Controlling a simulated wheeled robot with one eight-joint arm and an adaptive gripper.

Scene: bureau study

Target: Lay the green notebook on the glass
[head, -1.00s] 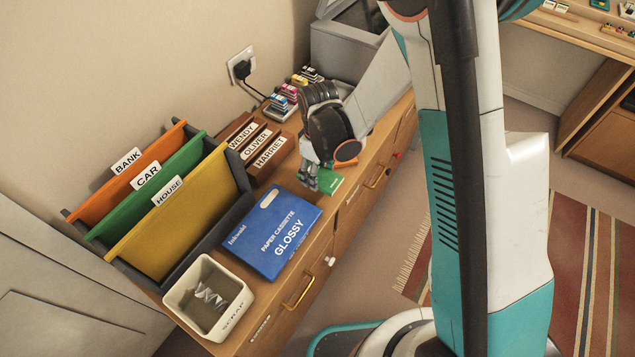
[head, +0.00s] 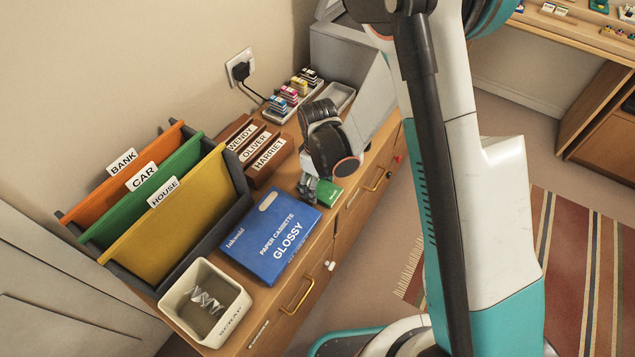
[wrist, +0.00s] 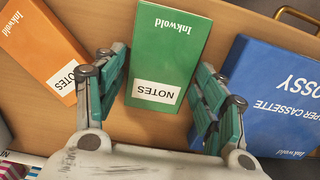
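The green notebook (head: 327,196) lies on the wooden cabinet top beside the blue paper cassette box, partly hidden by my gripper (head: 308,188) in the head view. In the wrist view the green notebook (wrist: 167,52), with a white "NOTES" label, lies between the two fingers of my gripper (wrist: 160,72). The fingers are apart, with a gap on each side of the notebook. A grey machine (head: 340,48) stands at the far end of the cabinet, partly cut off by the frame and hidden by my arm. I cannot make out its glass.
An orange notebook (wrist: 45,45) lies left of the green one in the wrist view. The blue box (head: 272,236) lies close on the other side. Name-labelled brown holders (head: 262,155), coloured cartridges (head: 290,92), a folder rack (head: 235,190) and a scrap bin (head: 205,302) crowd the cabinet.

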